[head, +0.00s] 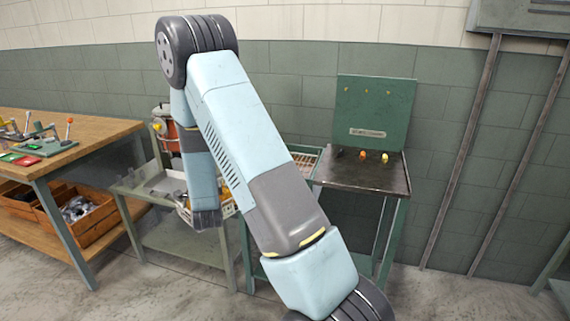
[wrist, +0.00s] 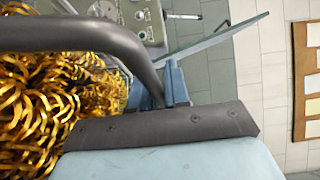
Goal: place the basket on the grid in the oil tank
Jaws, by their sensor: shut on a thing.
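The basket's dark handle (wrist: 100,38) arches across the left of the wrist view, above a mass of curly gold metal strips (wrist: 45,110). My gripper (wrist: 158,86) is shut on this handle, with its blue fingers at the handle's right end. The basket's walls and base are hidden by the gold strips and my own wrist. In the head view my arm covers most of the basket and gripper. The oil tank (head: 306,160) shows partly behind my arm, with a rack-like grid inside. How the basket stands to the tank cannot be told.
A dark-topped bench (head: 365,178) with a green back panel (head: 375,112) stands right of the tank. A metal table (head: 150,192) with a red and grey device (head: 168,130) is left of my arm. A wooden workbench (head: 70,140) with tools is at far left.

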